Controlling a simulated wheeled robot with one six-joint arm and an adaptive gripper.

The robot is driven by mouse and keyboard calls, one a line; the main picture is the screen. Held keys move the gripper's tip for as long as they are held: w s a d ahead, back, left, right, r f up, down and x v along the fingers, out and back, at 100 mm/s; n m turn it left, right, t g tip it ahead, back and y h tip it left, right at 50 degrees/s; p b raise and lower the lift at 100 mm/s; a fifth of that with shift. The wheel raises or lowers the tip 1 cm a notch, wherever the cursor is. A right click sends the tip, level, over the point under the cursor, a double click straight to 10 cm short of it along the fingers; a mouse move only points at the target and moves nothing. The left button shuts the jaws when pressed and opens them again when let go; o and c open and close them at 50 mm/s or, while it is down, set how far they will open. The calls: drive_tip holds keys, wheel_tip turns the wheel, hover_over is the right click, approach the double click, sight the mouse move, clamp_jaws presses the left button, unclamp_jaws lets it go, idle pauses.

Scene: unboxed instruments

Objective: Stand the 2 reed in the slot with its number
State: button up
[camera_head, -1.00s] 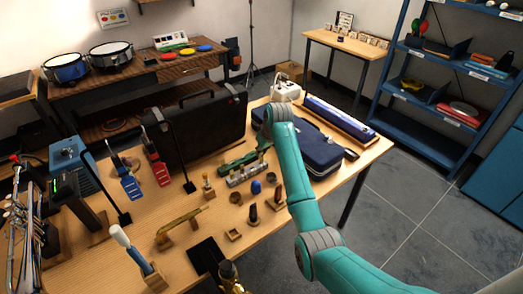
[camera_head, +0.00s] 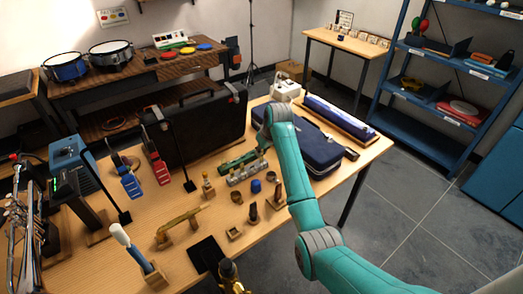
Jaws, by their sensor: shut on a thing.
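My teal arm comes in from the lower right and bends at a grey joint over the wooden table (camera_head: 305,208). I cannot make out the 2 reed or any number in this view. Small upright pieces stand on the table left of my arm: a dark one (camera_head: 253,212), a blue one (camera_head: 256,186) and a brass-coloured one (camera_head: 208,187). A silver piece with several upright parts (camera_head: 247,172) lies beside a green one (camera_head: 236,163). I cannot tell whether any of these has the numbered slots.
Stands with blue and red pieces (camera_head: 157,165) rise on the left. A small table (camera_head: 325,42) with pale pieces and blue shelves (camera_head: 425,125) stand farther back.

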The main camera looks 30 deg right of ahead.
drive_tip(key=shift+f, duration=0.95)
idle(0.6)
drive_tip(key=o, duration=0.7)
drive_tip(key=shift+o, duration=0.2)
drive_tip(key=v, duration=1.2)
drive_tip(key=shift+f, duration=0.1)
